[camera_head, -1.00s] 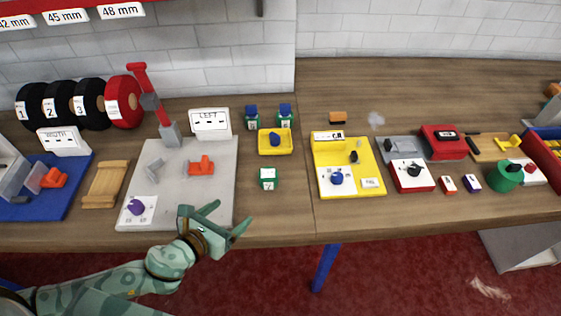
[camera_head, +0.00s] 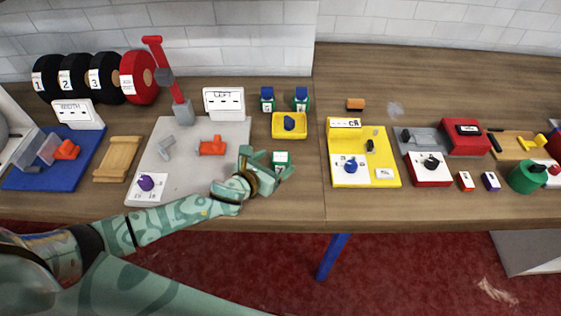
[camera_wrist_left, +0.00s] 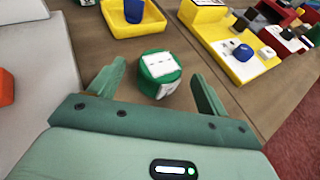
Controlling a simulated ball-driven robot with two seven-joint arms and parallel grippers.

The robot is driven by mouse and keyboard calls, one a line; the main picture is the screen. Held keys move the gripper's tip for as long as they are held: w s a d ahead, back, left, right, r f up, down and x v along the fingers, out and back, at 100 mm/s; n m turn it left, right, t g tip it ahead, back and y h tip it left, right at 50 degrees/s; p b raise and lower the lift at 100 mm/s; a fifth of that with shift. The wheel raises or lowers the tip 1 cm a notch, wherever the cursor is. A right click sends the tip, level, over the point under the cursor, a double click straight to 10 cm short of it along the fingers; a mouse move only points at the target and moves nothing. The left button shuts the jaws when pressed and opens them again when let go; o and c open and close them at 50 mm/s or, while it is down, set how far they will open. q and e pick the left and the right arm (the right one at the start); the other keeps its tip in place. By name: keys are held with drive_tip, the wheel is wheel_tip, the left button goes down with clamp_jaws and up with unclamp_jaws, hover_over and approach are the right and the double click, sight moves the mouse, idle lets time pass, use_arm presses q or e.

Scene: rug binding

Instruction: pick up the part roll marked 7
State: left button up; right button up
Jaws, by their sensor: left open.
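The part roll (camera_head: 281,158) is a small green cylinder with white labels, standing on the wooden bench right of the grey plate. It also shows in the left wrist view (camera_wrist_left: 160,72), just ahead of and between the finger ends. Its number is too small to read now. My left gripper (camera_head: 267,163) is open and empty, close to the roll on its near left side. In the left wrist view the two green fingers (camera_wrist_left: 157,80) spread either side of the roll, with gaps visible. My right gripper is not in view.
A yellow tray (camera_head: 275,132) with a blue knob sits behind the roll. The yellow station (camera_head: 388,150) lies to the right, the grey plate (camera_head: 225,135) to the left. Bare bench separates the roll from the yellow station.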

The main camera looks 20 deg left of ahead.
use_arm(q)
drive_tip(key=shift+x, duration=0.9)
drive_tip(key=shift+s+f, duration=0.1)
drive_tip(key=shift+s, duration=0.05)
drive_tip(key=c, duration=1.1)
